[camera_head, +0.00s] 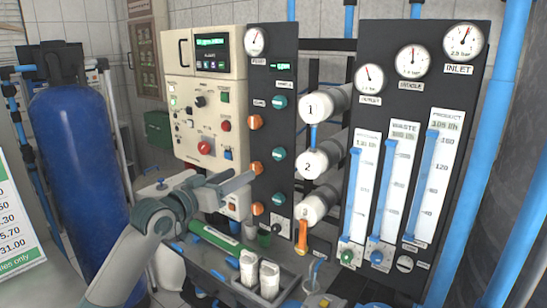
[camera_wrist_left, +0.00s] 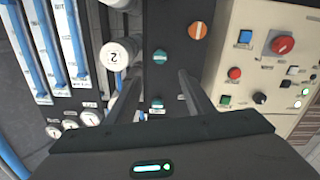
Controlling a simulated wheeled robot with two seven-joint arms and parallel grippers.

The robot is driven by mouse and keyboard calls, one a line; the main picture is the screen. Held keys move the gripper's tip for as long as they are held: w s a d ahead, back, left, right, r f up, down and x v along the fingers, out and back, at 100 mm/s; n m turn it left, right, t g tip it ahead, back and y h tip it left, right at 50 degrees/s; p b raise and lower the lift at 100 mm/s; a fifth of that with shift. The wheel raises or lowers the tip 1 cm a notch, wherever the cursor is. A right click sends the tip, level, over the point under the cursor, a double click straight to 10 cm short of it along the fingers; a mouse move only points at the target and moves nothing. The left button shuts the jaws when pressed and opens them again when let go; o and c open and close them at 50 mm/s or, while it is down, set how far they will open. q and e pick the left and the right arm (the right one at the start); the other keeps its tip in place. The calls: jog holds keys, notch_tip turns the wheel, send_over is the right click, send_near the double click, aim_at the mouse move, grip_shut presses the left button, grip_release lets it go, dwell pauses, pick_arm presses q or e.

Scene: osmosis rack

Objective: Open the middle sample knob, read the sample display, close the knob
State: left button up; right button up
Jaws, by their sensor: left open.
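The black panel (camera_head: 270,45) carries a column of teal knobs under a small sample label, with orange knobs to their left. The middle teal knob (camera_head: 278,154) has a pale stripe; in the left wrist view (camera_wrist_left: 160,57) it appears beyond and roughly between my fingertips. The upper teal knob (camera_head: 278,102) and lower teal knob (camera_head: 278,199) are in line with it. A small green-lit display (camera_head: 280,67) sits above the column, too small to read. My left gripper (camera_head: 246,180) is open and empty, in front of the panel, apart from the knob. My right gripper is out of view.
A cream control box (camera_head: 200,120) stands left of the panel. White membrane housings (camera_head: 320,165) and a black gauge panel (camera_head: 385,35) stand right. Below are a green tube (camera_head: 215,238) and white bottles (camera_head: 269,278) in a tray. A blue tank (camera_head: 78,180) stands far left.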

aim_at(277, 155)
pick_arm(q)
jog(key=p+x, duration=0.4)
jog(key=x, duration=1.1)
jog(key=shift+x, duration=1.05)
jog(key=shift+f, duration=0.1)
jog(key=c, duration=1)
